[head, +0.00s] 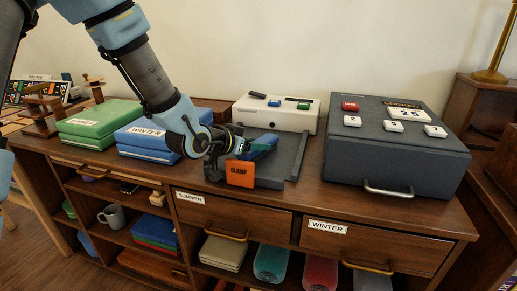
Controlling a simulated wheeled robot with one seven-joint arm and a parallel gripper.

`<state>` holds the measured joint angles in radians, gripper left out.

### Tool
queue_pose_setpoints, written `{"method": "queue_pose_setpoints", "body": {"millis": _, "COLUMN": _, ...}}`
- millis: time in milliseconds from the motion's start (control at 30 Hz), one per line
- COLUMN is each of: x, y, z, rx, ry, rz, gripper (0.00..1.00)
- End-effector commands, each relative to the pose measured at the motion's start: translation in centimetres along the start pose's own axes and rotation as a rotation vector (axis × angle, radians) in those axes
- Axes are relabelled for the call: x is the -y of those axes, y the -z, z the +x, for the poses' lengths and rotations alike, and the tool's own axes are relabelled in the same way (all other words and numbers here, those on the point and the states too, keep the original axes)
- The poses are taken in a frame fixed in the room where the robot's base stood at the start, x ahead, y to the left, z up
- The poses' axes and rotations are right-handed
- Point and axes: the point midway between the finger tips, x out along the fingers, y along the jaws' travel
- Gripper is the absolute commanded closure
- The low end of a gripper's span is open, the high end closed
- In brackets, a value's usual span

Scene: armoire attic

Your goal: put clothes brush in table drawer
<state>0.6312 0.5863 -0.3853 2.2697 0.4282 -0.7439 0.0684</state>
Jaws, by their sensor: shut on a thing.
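My gripper (240,147) is above the grey tray-like fixture (294,158) on the cabinet top. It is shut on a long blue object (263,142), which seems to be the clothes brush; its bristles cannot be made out. The object points right and slightly up, its left end hidden by the gripper. I cannot tell whether it touches the fixture. An orange block marked CLAMP (240,174) is just below the gripper. The drawer marked SUMMER (232,216) and the drawer marked WINTER (370,247) are in the cabinet front, and both look closed.
Green boxes (100,122) and blue boxes marked WINTER (150,137) stand left of the gripper. A white button box (276,113) is behind it. A large dark grey box (395,150) with a handle fills the right side. Open shelves below hold a grey mug (112,216).

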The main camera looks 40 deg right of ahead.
Motion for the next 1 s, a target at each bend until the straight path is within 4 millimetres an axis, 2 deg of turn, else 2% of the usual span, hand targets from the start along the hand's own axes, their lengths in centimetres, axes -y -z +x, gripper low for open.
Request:
{"method": "queue_pose_setpoints", "body": {"millis": 33, "x": 0.0, "y": 0.0, "z": 0.0, "rx": 0.0, "ry": 0.0, "rz": 0.0, "gripper": 0.9}}
{"method": "queue_pose_setpoints", "body": {"millis": 133, "x": 0.0, "y": 0.0, "z": 0.0, "rx": 0.0, "ry": 0.0, "rz": 0.0, "gripper": 1.0}}
{"method": "queue_pose_setpoints", "body": {"millis": 467, "x": 0.0, "y": 0.6, "z": -0.2, "rx": -0.003, "ry": 0.001, "rz": 0.001, "gripper": 1.0}}
{"method": "queue_pose_setpoints", "body": {"millis": 567, "x": 0.1, "y": 1.9, "z": -0.8, "rx": -0.005, "ry": 0.002, "rz": 0.002, "gripper": 1.0}}
{"method": "queue_pose_setpoints", "body": {"millis": 800, "x": 0.1, "y": 6.2, "z": -3.0, "rx": -0.005, "ry": 0.003, "rz": 0.003, "gripper": 1.0}}
{"method": "queue_pose_setpoints", "body": {"millis": 1000, "x": 0.1, "y": 8.6, "z": -4.1, "rx": -0.003, "ry": 0.001, "rz": 0.001, "gripper": 1.0}}
